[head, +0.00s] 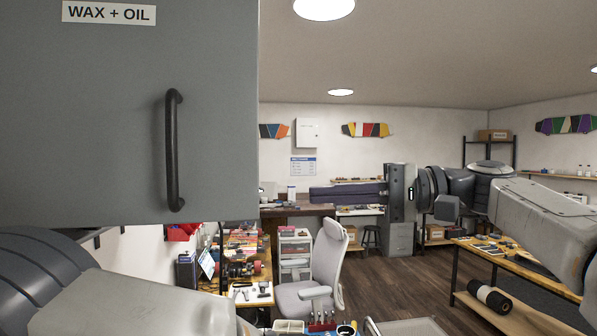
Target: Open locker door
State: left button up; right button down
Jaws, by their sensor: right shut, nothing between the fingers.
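The grey locker door (90,120) fills the upper left of the head view, with a "WAX + OIL" label (109,13) at its top. A black vertical bar handle (173,150) stands near its right edge. The door looks shut. My right gripper (318,194) reaches in from the right at mid-height, its fingers pointing left and shut with nothing between them. It is to the right of the door and apart from the handle. Part of my left arm shows at the lower left; its gripper is out of view.
Below the door is a workbench (262,245) with tools. A grey office chair (322,270) stands in the middle. A wooden table (520,270) with a black roll (489,296) on its lower shelf is at the right. Open floor (405,275) lies between.

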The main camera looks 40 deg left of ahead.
pick_arm(q)
jog(key=shift+r+p, duration=2.15)
jog(key=shift+r, duration=0.15)
pick_arm(e)
jog(key=s+a+g, duration=0.1)
jog(key=s+a, duration=0.3)
jog(key=s, duration=0.3)
jog(key=shift+a+r, duration=0.2)
jog(key=shift+r, duration=0.15)
pick_arm(q)
jog(key=shift+f, duration=0.1)
pick_arm(e)
jog(key=shift+s, duration=0.1)
